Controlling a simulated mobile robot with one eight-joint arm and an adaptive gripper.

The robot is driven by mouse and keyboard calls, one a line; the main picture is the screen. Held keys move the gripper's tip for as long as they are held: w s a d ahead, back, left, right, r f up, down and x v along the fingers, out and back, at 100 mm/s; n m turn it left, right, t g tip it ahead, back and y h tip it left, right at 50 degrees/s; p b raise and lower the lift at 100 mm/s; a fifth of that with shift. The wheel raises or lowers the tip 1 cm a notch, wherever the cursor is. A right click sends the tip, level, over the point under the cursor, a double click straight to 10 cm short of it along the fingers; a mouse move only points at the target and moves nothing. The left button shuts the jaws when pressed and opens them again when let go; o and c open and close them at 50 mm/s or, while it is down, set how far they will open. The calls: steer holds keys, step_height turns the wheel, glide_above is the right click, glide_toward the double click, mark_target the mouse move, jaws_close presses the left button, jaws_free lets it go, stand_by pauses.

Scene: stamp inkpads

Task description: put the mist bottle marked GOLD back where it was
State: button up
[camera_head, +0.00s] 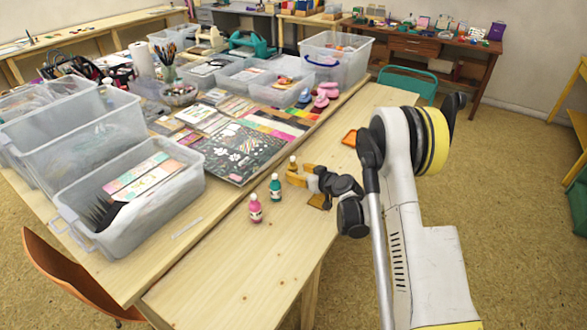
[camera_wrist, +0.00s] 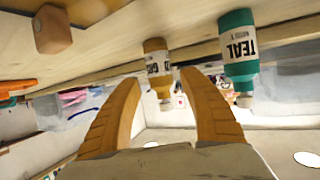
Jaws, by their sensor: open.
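The mist bottle marked GOLD (camera_wrist: 157,64) stands on the table, upside down in the wrist view, with amber body and white label. In the head view a small amber bottle (camera_head: 292,161) shows just behind my gripper's fingers. My gripper (camera_head: 293,175) is open and low over the table. In the wrist view its two orange fingers (camera_wrist: 160,76) lie on either side of the GOLD bottle, with gaps showing; I cannot tell how deep the bottle sits between them.
A teal bottle marked TEAL (camera_wrist: 239,52) stands close beside; it also shows in the head view (camera_head: 275,188). A pink bottle (camera_head: 255,208) stands nearer. An orange pad (camera_head: 350,138) and a brown-gold pad (camera_head: 318,201) lie nearby. The table's front strip (camera_head: 235,275) is clear.

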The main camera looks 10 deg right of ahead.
steer(key=p+v, duration=0.1)
steer(key=v, duration=0.6)
steer(key=shift+s+d+r+p, duration=0.1)
steer(key=shift+s+r+p, duration=0.15)
steer(key=shift+s+p, duration=0.1)
steer(key=s+a+r+m+g+h, duration=0.1)
steer(key=s+a+r+g, duration=0.15)
steer(key=s+r, duration=0.55)
steer(key=s+a+r+m+g+h, duration=0.1)
steer(key=s+a+r, duration=0.3)
steer(key=r, duration=0.6)
steer(key=s+d+r+m+g+h, duration=0.1)
steer(key=s, duration=1.1)
steer(key=s+d+r+m+g+h, duration=0.1)
steer(key=s+h, duration=0.1)
steer(key=s, duration=1)
steer(key=shift+d+r+m, duration=0.2)
steer(key=shift+r+m, duration=0.1)
